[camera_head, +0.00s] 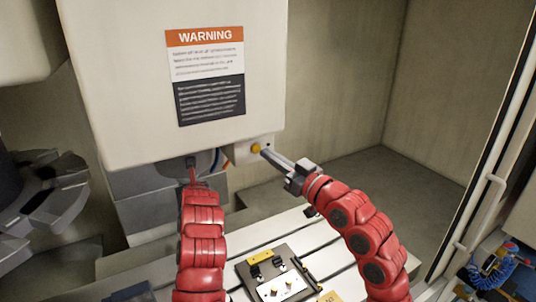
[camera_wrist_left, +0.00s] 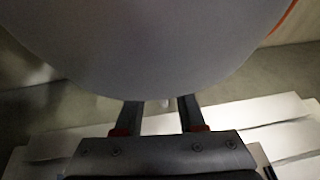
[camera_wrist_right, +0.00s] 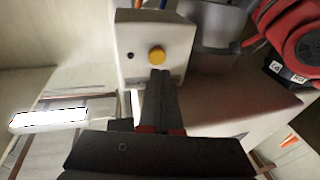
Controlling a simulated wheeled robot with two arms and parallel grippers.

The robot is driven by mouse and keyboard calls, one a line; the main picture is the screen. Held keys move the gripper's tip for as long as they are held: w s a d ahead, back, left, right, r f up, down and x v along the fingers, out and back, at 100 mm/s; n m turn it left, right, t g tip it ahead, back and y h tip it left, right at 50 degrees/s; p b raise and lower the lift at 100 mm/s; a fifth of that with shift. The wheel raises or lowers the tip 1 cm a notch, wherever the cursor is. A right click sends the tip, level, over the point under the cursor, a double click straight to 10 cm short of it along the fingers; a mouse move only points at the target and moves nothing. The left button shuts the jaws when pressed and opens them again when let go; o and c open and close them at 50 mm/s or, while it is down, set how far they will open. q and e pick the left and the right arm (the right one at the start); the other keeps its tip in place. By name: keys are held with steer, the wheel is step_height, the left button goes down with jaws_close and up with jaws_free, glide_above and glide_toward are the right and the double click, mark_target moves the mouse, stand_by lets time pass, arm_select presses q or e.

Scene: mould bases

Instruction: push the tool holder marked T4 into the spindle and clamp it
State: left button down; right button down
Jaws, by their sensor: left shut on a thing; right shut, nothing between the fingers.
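My left gripper (camera_head: 191,163) reaches up under the white spindle head (camera_head: 130,90) and is shut on the tool holder. A large grey rounded body (camera_wrist_left: 165,50) fills the top of the left wrist view, close above the fingers (camera_wrist_left: 162,112). I cannot tell holder from spindle there, and no T4 mark is readable. In the right wrist view a grey round metal part (camera_wrist_right: 212,30) shows beside my red left arm. My right gripper (camera_head: 264,151) is shut and empty, its tips at the yellow button (camera_wrist_right: 156,56) on the white box (camera_wrist_right: 135,45). Contact is unclear.
A dark tool carousel (camera_head: 50,195) stands at the left. A fixture plate (camera_head: 280,288) with yellow parts lies on the slotted table (camera_head: 235,232) below my arms. A blue coiled hose (camera_head: 492,272) hangs at the right. The enclosure floor (camera_head: 395,190) at back right is clear.

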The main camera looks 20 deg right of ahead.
arm_select(q)
steer(key=shift+r, duration=0.4)
arm_select(e)
steer(key=shift+s+d, duration=0.2)
steer(key=shift+s, duration=0.65)
steer(key=shift+s+d, duration=0.15)
steer(key=shift+s, duration=0.7)
arm_select(q)
steer(key=shift+c, duration=2.1)
jaws_free()
steer(key=shift+a, duration=0.1)
arm_select(e)
steer(key=shift+s, duration=0.1)
arm_select(q)
steer(key=shift+s+f, duration=0.1)
steer(key=shift+f, duration=0.05)
steer(key=shift+s+d+b, duration=0.2)
steer(key=shift+s+b, duration=0.05)
steer(key=shift+b, duration=0.05)
steer(key=b+v, duration=0.8)
steer(key=v, duration=0.9)
steer(key=shift+a, duration=0.15)
arm_select(e)
step_height(320, 180, down, 8)
steer(key=shift+f, duration=0.2)
